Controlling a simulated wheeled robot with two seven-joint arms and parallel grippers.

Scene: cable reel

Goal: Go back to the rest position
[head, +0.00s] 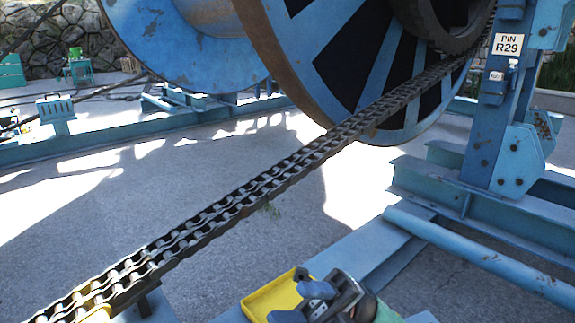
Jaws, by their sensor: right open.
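My right gripper (302,303) shows at the bottom edge, right of centre. Its two blue-grey fingers are apart, and I see nothing held between them. It is in front of a yellow tray-like piece (262,302), which it partly covers; I cannot tell whether they touch. My left gripper is not in view.
A heavy roller chain (270,180) runs from the lower left up to a large blue reel (290,75). A blue post (510,110) with a "PIN R29" label (507,45) stands at right. A blue pipe (480,255) crosses the lower right. Open concrete lies left.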

